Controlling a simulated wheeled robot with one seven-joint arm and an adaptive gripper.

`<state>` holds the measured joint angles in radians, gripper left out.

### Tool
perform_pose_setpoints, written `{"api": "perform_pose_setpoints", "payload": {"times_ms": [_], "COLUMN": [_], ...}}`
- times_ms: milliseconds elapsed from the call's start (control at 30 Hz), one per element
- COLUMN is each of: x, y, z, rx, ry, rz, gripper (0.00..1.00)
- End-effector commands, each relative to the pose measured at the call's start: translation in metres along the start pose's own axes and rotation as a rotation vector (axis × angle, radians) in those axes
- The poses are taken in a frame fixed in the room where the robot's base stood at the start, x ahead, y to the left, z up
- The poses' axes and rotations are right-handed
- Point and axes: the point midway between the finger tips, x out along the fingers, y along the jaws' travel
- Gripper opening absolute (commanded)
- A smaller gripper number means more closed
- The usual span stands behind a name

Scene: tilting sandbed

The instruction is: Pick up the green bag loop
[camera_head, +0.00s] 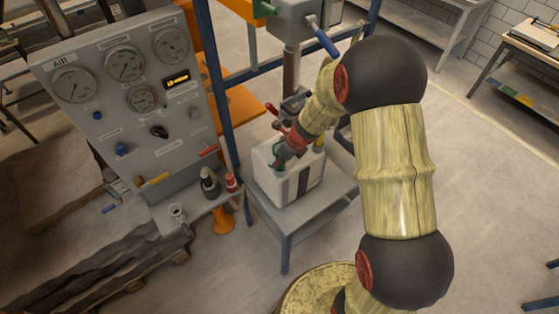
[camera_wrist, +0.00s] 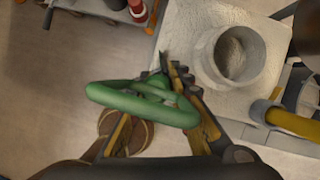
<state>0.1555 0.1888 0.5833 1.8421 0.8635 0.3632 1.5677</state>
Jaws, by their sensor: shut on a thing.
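The green bag loop (camera_wrist: 112,98) is a thick, rounded triangular ring in the wrist view. It lies across my gripper (camera_wrist: 168,78), whose two fingers are closed on it near their tips. A white bag-like body (camera_wrist: 185,30) with a round open spout (camera_wrist: 238,60) is just beyond the fingertips. In the head view my gripper (camera_head: 284,157) is at the left upper part of the white bag (camera_head: 285,188), with a little green showing beside it. I cannot tell whether the loop is still joined to the bag.
The white bag stands on a small grey table (camera_head: 330,197). A gauge panel (camera_head: 120,90) stands to the left, with bottles (camera_head: 210,182) on its shelf. A blue upright post (camera_head: 217,90) is close to the left of my gripper.

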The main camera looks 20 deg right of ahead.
Motion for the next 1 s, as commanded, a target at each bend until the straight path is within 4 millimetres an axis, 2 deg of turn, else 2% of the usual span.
{"api": "perform_pose_setpoints", "payload": {"times_ms": [433,633,800,1000], "x": [-0.001,-0.011,-0.034,-0.079], "y": [0.0,-0.001,-0.001,0.001], "z": [0.001,0.005,0.013,-0.003], "rx": [0.0,-0.002,-0.002,0.001], "ry": [-0.001,-0.002,-0.003,-0.004], "rz": [-0.001,-0.002,-0.003,-0.005], "gripper": [0.0,0.0,0.0,0.0]}}
